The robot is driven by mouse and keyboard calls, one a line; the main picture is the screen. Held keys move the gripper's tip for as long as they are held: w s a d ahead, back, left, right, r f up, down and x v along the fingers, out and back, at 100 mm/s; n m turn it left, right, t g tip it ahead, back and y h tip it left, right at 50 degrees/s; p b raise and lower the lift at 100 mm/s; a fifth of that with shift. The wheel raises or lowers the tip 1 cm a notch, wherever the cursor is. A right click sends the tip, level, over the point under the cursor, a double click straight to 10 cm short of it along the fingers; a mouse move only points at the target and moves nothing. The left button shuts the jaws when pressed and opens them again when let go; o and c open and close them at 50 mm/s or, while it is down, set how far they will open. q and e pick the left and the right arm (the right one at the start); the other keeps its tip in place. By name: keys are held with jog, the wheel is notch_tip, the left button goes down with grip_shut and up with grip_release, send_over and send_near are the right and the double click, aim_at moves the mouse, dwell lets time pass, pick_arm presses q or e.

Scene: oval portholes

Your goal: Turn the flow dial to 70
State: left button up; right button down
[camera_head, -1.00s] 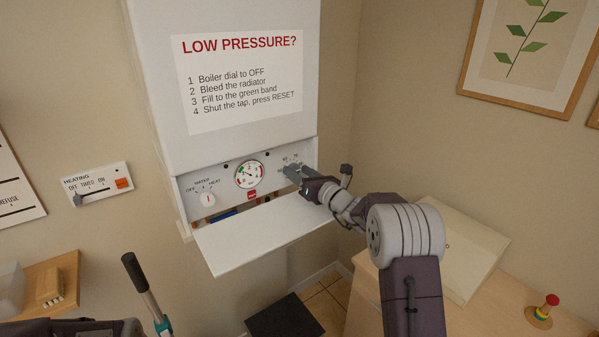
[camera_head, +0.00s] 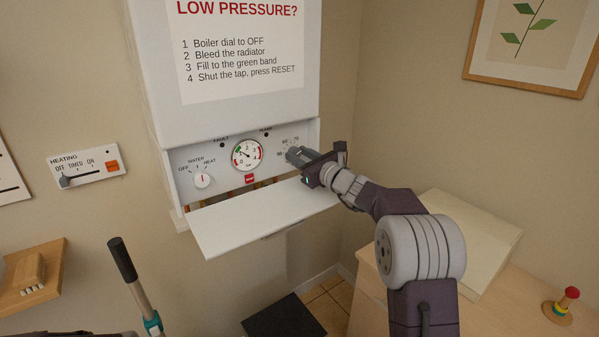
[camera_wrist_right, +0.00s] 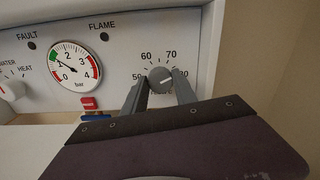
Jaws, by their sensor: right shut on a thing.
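The flow dial (camera_wrist_right: 160,80) is a round grey knob at the right of the boiler's control panel (camera_head: 215,158), with 50, 60, 70 and a partly hidden number around it. Its pale pointer line aims right and slightly up, toward the partly hidden number past 70. My right gripper (camera_head: 293,154) is at this dial and hides most of it in the head view. In the right wrist view its two fingers (camera_wrist_right: 159,92) are shut on the dial from both sides.
Left of the dial are a pressure gauge (camera_head: 247,155), a red button (camera_head: 249,179) and a water/heat selector (camera_head: 202,180). A white flap (camera_head: 260,220) sticks out below the panel. A dark-handled rod (camera_head: 123,262) stands at lower left. A cabinet (camera_head: 450,245) is at right.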

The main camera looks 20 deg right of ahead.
jog(key=n+b, duration=0.1)
jog(key=b, duration=0.1)
jog(key=n+b, duration=0.2)
jog(key=shift+f+n, duration=0.3)
jog(key=shift+r+n+b, duration=0.2)
jog(key=shift+n+b, duration=1.5)
jog(key=shift+b, duration=0.1)
jog(key=shift+a, duration=0.1)
jog(key=c, duration=1)
grip_release()
jog(key=shift+s+r, duration=0.1)
